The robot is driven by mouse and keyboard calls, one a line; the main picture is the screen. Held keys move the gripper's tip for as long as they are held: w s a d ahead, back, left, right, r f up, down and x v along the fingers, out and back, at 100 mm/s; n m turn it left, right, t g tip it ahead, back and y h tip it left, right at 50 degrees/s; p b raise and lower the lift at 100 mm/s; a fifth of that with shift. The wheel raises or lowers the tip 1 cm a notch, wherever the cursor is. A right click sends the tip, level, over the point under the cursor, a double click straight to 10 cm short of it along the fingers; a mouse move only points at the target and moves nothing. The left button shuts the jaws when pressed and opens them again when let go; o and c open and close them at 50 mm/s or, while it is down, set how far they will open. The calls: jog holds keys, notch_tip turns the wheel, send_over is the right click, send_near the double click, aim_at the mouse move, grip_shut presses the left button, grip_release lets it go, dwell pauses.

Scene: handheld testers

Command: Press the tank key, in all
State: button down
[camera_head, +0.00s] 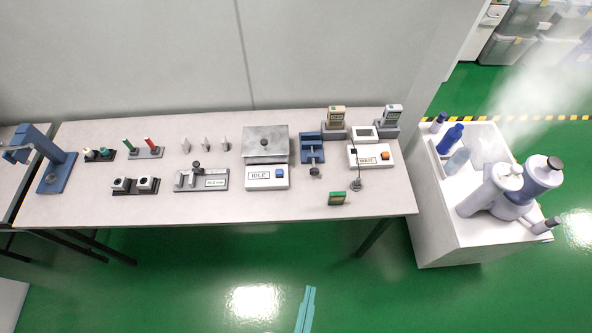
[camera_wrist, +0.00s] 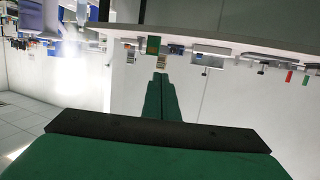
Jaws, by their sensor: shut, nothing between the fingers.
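No key marked "tank" can be read. A white box (camera_head: 267,177) reading IDLE has a blue button (camera_head: 280,173). Another white box (camera_head: 366,156), its label seeming to read WAIT, has an orange button (camera_head: 385,155). Two handheld testers stand in grey docks at the back right: one tan (camera_head: 336,115), one white (camera_head: 393,112). A small green block (camera_head: 337,198) stands near the table's front edge; it also shows in the upside-down wrist view (camera_wrist: 153,45). My gripper (camera_wrist: 161,76), with green fingers, is shut and empty. Its fingertips (camera_head: 311,289) show in front of the table, apart from it.
The table (camera_head: 230,208) also carries a metal-lidded unit (camera_head: 265,143), a blue vise (camera_head: 312,148), racks and a blue stand (camera_head: 58,172). A white cart (camera_head: 440,225) with bottles and grey-blue vessels (camera_head: 503,180) stands right. The green floor in front is clear.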

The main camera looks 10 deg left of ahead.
dwell(0.3)
jog(key=w+a+f+n+g, duration=0.1)
jog(key=w+a+f+n, duration=0.1)
jog(key=w+n, duration=0.3)
jog(key=w+a+f+n+g, duration=0.1)
jog(key=w+n, duration=0.4)
jog(key=w, duration=0.5)
jog(key=w+a+f+n+g, duration=0.1)
jog(key=w+a+f+n, duration=0.2)
jog(key=w+n, duration=0.2)
jog(key=shift+w+a+f+n+y, duration=0.15)
jog(key=shift+w+f, duration=0.05)
jog(key=shift+w, duration=0.65)
jog(key=shift+w+a+f+n+y, duration=0.1)
jog(key=shift+w+f+n+y, duration=0.05)
jog(key=shift+w, duration=0.65)
jog(key=w+a+r+n+g+h, duration=0.1)
jog(key=w+a+r+n+g, duration=0.1)
jog(key=w+a+r+n, duration=0.55)
notch_tip(320, 180, up, 6)
jog(key=n+g+h, duration=0.1)
jog(key=n, duration=0.1)
send_over(279, 172)
jog(key=s, duration=0.1)
jog(key=shift+a, duration=0.1)
jog(key=shift+f, duration=4.4)
jog(key=shift+f, duration=0.1)
